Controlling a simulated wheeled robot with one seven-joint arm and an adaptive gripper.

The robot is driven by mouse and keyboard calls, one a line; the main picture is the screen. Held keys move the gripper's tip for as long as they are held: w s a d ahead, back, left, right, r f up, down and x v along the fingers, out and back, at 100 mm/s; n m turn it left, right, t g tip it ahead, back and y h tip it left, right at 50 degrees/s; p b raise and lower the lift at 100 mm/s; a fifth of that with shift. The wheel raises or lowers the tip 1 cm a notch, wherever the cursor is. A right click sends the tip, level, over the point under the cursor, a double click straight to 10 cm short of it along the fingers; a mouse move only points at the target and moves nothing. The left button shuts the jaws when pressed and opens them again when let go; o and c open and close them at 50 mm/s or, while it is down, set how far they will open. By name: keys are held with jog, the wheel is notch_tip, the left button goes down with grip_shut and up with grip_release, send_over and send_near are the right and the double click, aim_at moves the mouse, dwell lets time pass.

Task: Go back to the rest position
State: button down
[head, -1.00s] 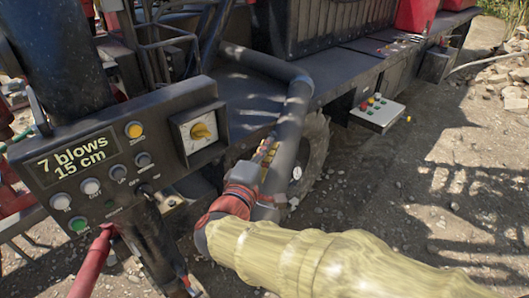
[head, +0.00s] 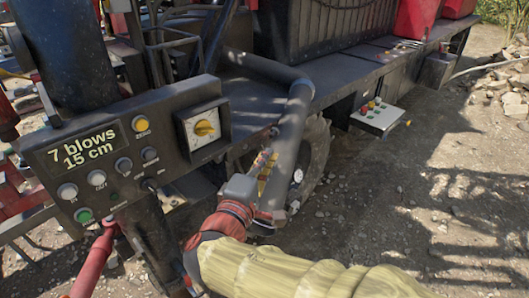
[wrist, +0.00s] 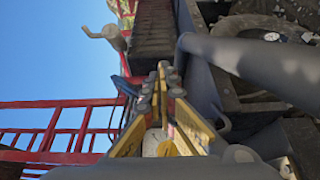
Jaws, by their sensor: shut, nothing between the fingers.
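My gripper (head: 266,166) is at the end of my arm, which comes in from the bottom right in a yellowish sleeve in the head view. It is in front of the machine's dark pipe (head: 296,125), near the wheel (head: 316,150); I cannot tell whether it touches the pipe. In the wrist view my gripper (wrist: 165,72) points up the picture, its yellow-sided fingers together with nothing between them. The pipe (wrist: 250,60) runs to the right of the fingers there.
A small button box (head: 378,117) is right of the wheel. Open gravel (head: 420,190) lies at right.

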jog(key=s+d+f+m+g+y, duration=0.1)
jog(key=s+d+f+m+g, duration=0.2)
jog(key=s+d+f+g, duration=0.55)
jog(key=s+d+f+m+g+y, duration=0.25)
jog(key=s+d+f+g, duration=0.25)
jog(key=s+f, duration=0.65)
jog(key=s+d+r+m+t+y, duration=0.1)
jog(key=s+d+r+m, duration=0.1)
jog(key=d+r+m, duration=0.6)
jog(key=shift+d+r+m+t, duration=0.25)
jog(key=shift+d+m+t, duration=0.1)
jog(key=shift+d+m, duration=0.25)
